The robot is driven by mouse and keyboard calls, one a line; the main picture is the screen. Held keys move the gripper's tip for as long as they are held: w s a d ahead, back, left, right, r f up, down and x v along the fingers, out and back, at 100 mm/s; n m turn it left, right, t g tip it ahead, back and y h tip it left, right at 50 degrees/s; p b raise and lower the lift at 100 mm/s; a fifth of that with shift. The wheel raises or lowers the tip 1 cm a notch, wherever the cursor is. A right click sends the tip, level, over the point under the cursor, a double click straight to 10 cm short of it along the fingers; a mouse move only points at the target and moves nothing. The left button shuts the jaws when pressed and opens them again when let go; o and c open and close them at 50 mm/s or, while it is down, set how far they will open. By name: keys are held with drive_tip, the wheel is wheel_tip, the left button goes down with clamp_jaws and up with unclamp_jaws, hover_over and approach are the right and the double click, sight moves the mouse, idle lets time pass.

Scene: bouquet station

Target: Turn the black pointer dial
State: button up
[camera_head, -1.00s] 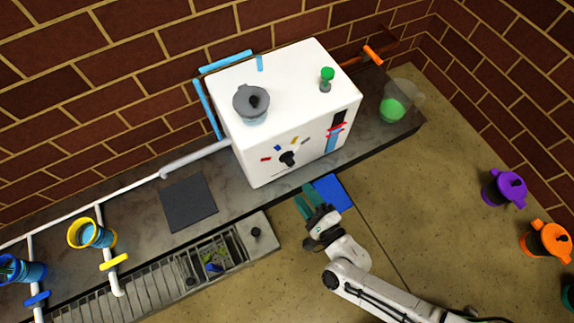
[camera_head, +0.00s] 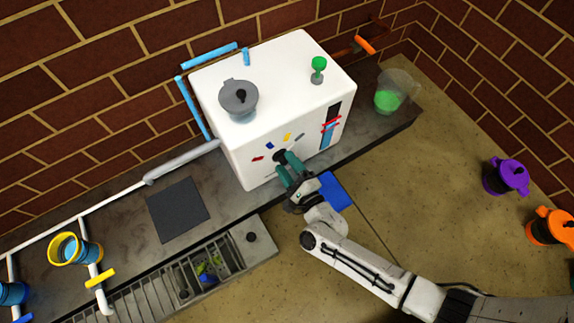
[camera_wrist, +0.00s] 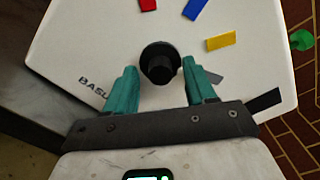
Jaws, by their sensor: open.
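The black pointer dial (camera_wrist: 160,63) sits on the front face of a white box (camera_head: 290,110). Coloured marks fan around it: red (camera_wrist: 148,5), blue (camera_wrist: 195,8), yellow (camera_wrist: 221,41) and a dark one. In the wrist view my gripper (camera_wrist: 163,80) is open, with one teal finger on each side of the dial. Gaps show between the fingers and the knob, so it is not gripped. In the head view my gripper (camera_head: 285,166) is at the box front and its fingers partly cover the dial (camera_head: 280,156). Which way the pointer faces is unclear.
A clear jug with green liquid (camera_head: 392,92) stands right of the box. A blue pad (camera_head: 335,191) lies beside my gripper. A grated tray (camera_head: 215,262) is below left.

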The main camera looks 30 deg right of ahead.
drive_tip(key=shift+w, duration=0.25)
clamp_jaws()
idle(0.4)
